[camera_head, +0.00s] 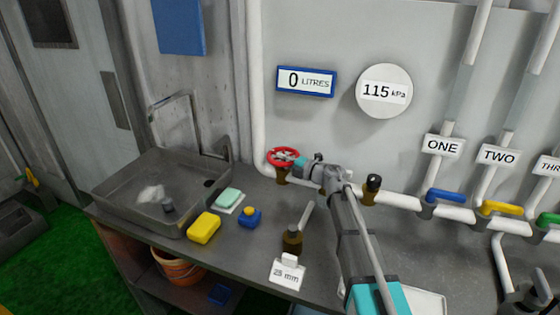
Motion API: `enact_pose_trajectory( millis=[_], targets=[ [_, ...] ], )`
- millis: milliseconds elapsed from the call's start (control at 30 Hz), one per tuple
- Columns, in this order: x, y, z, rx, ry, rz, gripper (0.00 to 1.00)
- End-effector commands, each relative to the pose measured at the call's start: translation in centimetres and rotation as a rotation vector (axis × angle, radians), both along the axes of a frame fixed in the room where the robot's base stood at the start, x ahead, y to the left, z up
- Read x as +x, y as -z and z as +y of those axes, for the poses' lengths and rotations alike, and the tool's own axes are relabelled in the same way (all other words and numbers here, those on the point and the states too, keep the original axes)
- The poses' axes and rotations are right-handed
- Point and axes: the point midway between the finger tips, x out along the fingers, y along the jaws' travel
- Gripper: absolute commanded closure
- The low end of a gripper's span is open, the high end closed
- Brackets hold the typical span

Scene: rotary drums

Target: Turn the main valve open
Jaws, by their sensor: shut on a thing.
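A red round handwheel (275,153), which I take to be the main valve, sits on a brass body (282,175) on the white pipe at the back of the counter. My gripper (294,159) reaches in from the right and is shut on the wheel's right side. The fingers cover part of the rim there. How far the valve is turned cannot be told. A blue-framed display (305,70) reads 0 LITRES, and a round gauge (383,113) reads 115 kPa.
White pipes marked ONE (442,146) and TWO (498,154) have blue (446,195) and yellow (502,208) lever handles. A brass fitting (292,239) with a 25 mm tag stands on the counter. A sink (125,207), yellow sponge (204,228) and blue-and-yellow item (249,220) lie left.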

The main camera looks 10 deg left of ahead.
Motion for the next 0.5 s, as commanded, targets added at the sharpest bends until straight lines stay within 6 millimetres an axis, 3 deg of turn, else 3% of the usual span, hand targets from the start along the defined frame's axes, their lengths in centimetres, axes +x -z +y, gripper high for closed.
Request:
enact_pose_trajectory(
  millis=[267, 300, 500],
  targets=[
    [0.29, -0.06, -0.04, 0.002, 0.006, 0.0, 1.0],
    [0.3, -0.06, -0.04, 0.002, 0.006, 0.0, 0.73],
    [0.2, -0.05, -0.01, 0.001, 0.004, 0.0, 0.4]
  ],
)
